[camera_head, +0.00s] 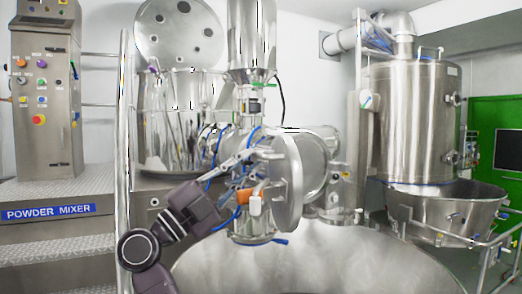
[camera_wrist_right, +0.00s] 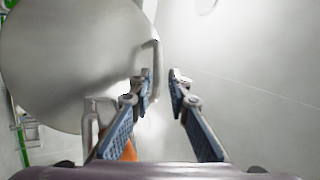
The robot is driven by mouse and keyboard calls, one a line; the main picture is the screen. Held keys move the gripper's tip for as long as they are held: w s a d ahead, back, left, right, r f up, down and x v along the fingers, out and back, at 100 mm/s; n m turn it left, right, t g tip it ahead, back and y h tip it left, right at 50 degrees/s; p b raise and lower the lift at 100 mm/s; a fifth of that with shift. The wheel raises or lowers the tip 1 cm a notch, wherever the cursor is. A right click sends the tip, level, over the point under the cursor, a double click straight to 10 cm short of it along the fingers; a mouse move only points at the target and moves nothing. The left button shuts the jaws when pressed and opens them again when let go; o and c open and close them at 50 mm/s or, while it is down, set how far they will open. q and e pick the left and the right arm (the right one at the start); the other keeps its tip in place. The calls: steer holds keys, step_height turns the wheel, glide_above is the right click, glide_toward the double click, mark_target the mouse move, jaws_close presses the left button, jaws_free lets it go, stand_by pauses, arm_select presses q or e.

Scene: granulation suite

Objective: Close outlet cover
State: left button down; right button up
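The outlet cover (camera_head: 287,182) is a round steel disc in the middle of the head view, swung at an angle in front of the horizontal outlet cylinder (camera_head: 320,165). In the right wrist view the cover (camera_wrist_right: 70,65) fills the upper left, with a bent bar handle (camera_wrist_right: 155,70) at its right edge. My right gripper (camera_wrist_right: 161,78) is open; the handle appears between or just beyond its fingertips, and I cannot tell whether they touch. In the head view my right gripper (camera_head: 245,165) is left of the cover, partly lost among fittings. My left gripper is not in view.
An orange part (camera_head: 243,196) and blue clamps sit close to the gripper. A large steel vessel (camera_head: 320,265) lies below. A control cabinet (camera_head: 47,100) and steps stand left, and a tall steel tank (camera_head: 410,120) with railings stands right.

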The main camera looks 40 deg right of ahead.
mark_target(258, 155)
steer(key=d, duration=0.1)
steer(key=d+r, duration=0.1)
steer(key=d, duration=0.1)
steer(key=shift+s+r+g+p, duration=0.15)
steer(key=shift+s+g+p, duration=0.05)
steer(key=shift+g+p, duration=0.15)
steer(key=shift+d+r, duration=0.15)
steer(key=shift+d, duration=0.3)
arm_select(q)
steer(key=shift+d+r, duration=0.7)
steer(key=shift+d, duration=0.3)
arm_select(e)
jaws_close()
